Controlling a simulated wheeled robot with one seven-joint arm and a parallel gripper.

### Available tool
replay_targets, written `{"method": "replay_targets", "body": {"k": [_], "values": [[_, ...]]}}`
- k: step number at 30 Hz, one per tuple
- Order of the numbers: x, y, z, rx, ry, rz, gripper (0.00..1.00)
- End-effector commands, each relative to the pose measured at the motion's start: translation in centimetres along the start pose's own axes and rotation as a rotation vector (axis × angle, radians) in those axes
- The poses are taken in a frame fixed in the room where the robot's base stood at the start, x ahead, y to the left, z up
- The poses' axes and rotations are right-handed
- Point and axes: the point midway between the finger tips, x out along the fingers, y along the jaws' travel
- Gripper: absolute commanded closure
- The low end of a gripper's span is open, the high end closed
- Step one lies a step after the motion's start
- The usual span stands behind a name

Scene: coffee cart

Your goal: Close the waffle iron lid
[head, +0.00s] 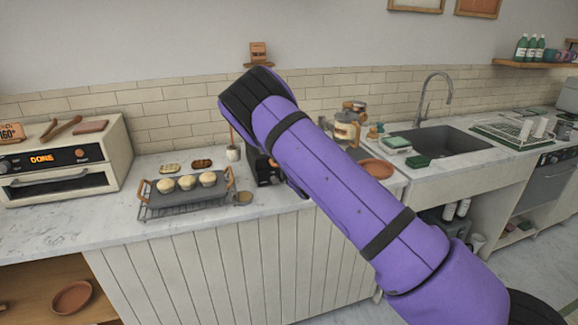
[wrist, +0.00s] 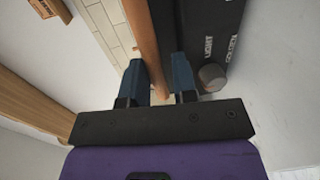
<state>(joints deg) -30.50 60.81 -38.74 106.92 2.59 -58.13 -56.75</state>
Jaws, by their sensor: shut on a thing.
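The waffle iron (head: 266,168) is a black appliance on the counter in the head view, mostly hidden behind my purple arm. In the wrist view its dark panel (wrist: 216,35) shows the words LIGHT and GOLDEN beside a round grey knob (wrist: 212,76). My gripper (wrist: 159,70) is shut on a wooden handle (wrist: 143,40), which runs between its two blue fingers, close beside the panel. The lid itself cannot be made out in either view, so its angle cannot be told.
Left of the waffle iron, a dark tray (head: 188,195) with several muffins stands on a rack. A white cup (head: 233,153) stands behind. A toaster oven (head: 65,160) is at far left. A coffee maker (head: 346,130), terracotta plate (head: 377,167) and sink (head: 440,142) are to the right.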

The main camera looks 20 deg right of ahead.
Motion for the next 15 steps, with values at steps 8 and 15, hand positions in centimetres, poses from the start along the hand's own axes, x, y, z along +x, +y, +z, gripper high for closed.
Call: {"method": "replay_targets", "body": {"k": [8, 15], "values": [[-0.37, -1.87, -0.11, -0.002, -0.002, -0.039, 0.58], [-0.38, -1.72, -0.12, -0.002, -0.002, -0.036, 0.58]]}}
